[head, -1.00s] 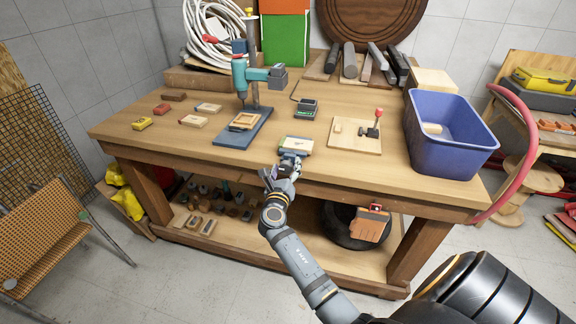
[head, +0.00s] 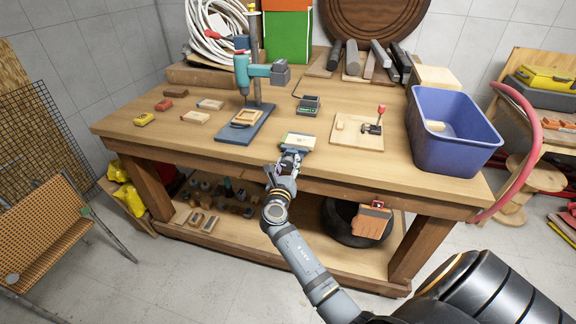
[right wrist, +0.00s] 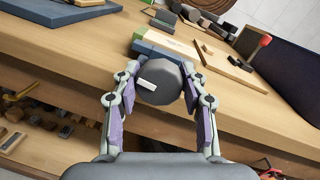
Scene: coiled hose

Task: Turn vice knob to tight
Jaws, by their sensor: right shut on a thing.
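The vice (head: 298,138) sits at the front edge of the workbench, with a pale block between its blue-grey jaws. Its round dark grey knob (right wrist: 162,88) shows large in the right wrist view, with a white mark on its face. My right gripper (head: 288,162) reaches the knob from the front. In the right wrist view its two fingers (right wrist: 160,85) stand on the left and right sides of the knob, shut on it. In the head view my gripper hides most of the knob. My left gripper is not in view.
The workbench (head: 220,147) carries a drill press (head: 243,72) left of the vice. A board with a red-knobbed toggle clamp (head: 381,110) and a blue bin (head: 453,155) stand to the right.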

